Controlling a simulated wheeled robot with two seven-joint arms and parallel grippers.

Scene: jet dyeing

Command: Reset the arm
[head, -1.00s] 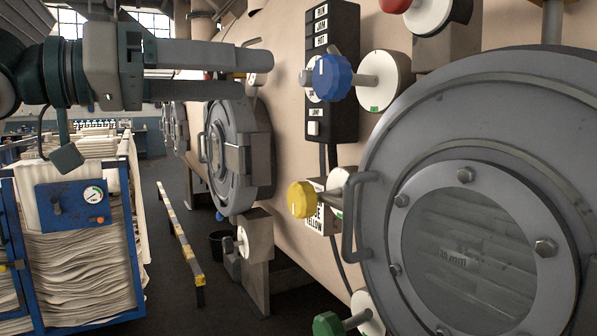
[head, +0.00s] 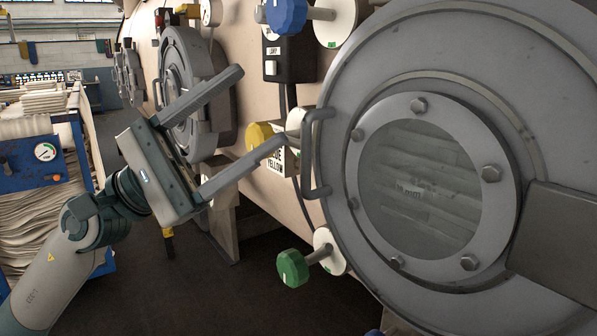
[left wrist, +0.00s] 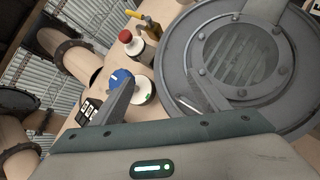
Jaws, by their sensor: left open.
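My left gripper (head: 258,112) comes in from the left in the head view, its two long fingers spread wide apart with nothing between them. It also shows in the left wrist view (left wrist: 165,98), open, with the blue knob beside one finger. In the head view the gripper is in front of the machine, left of the large round door (head: 345,80) and its handle (head: 311,160). The lower finger's tip overlaps the yellow knob (head: 259,135) region; I cannot tell whether they touch. My right gripper is not in view.
A blue knob (head: 287,14) and a green knob (head: 293,268) stick out from the machine wall. A second round door (head: 180,75) stands further back. A cart with stacked cloth (head: 35,210) is at the left. The dark floor (head: 215,295) in front is clear.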

